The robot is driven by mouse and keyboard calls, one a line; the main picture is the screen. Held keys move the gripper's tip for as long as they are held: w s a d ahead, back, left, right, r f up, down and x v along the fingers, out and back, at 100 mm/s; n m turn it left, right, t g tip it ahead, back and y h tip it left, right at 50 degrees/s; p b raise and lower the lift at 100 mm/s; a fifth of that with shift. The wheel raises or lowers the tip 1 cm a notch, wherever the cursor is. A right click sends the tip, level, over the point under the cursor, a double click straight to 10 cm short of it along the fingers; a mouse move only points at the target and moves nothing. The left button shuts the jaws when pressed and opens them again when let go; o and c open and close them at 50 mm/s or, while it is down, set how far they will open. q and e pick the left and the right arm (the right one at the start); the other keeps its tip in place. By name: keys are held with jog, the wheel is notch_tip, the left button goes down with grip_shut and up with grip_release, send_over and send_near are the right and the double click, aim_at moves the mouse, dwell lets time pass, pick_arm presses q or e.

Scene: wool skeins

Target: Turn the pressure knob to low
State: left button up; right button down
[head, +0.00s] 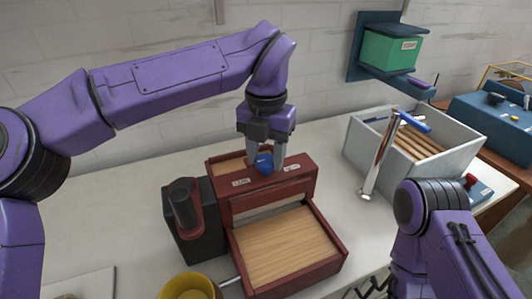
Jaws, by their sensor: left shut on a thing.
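The blue pressure knob (264,164) sits on top of a dark red box-shaped machine (305,184), toward its back. A small white label lies on each side of the knob, but the print is too small to read. My left gripper (265,160) points down from above, with its two grey fingers on either side of the knob and shut on it. The fingers hide part of the knob, and I cannot tell which label it points to. My right arm shows at the lower right, but its gripper is not in view.
A wood-floored tray (285,246) juts from the machine's front. At right are a chrome post (379,160) and a grey bin (388,165). A green box (390,52) is on the wall.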

aim_at(266, 160)
pick_arm(q)
jog(key=o, duration=1.1)
jog(key=shift+c, duration=0.2)
jog(key=shift+r, duration=0.1)
notch_tip(266, 160, up, 10)
jog(key=p, duration=0.2)
jog(key=shift+r, duration=0.25)
